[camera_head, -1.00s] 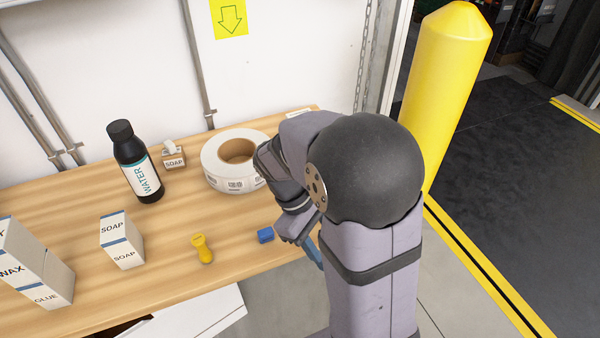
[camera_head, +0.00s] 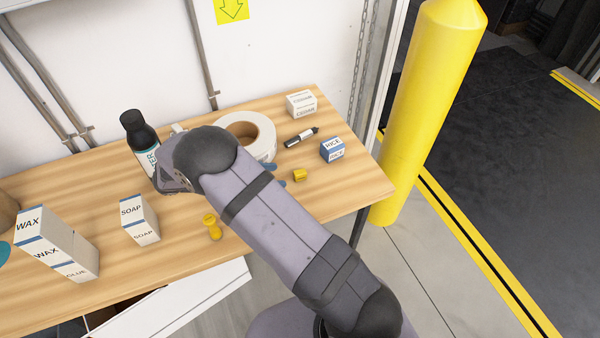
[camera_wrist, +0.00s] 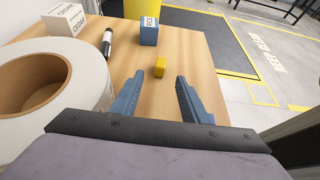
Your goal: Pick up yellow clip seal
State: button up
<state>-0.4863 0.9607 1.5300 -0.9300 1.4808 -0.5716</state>
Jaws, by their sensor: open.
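The yellow clip seal (camera_head: 299,175) is a small yellow block on the wooden table, right of the tape roll. In the wrist view the clip seal (camera_wrist: 160,67) lies ahead of my gripper (camera_wrist: 160,77), roughly centred between the two blue fingers. The fingers are open, with nothing held between them. In the head view my arm hides most of the gripper (camera_head: 275,175); only bits of blue finger show just left of the clip seal. A yellow peg-shaped piece (camera_head: 212,227) stands nearer the table's front edge.
The big white tape roll (camera_wrist: 45,85) is close on the gripper's left. The table's right end is clear. A yellow bollard (camera_head: 428,110) stands beyond it.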

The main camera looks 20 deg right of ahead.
aim_at(294, 174)
jog(key=shift+p+x, duration=0.8)
jog(key=shift+x, duration=2.95)
jog(key=shift+r, duration=0.2)
jog(key=shift+c, duration=0.6)
grip_shut()
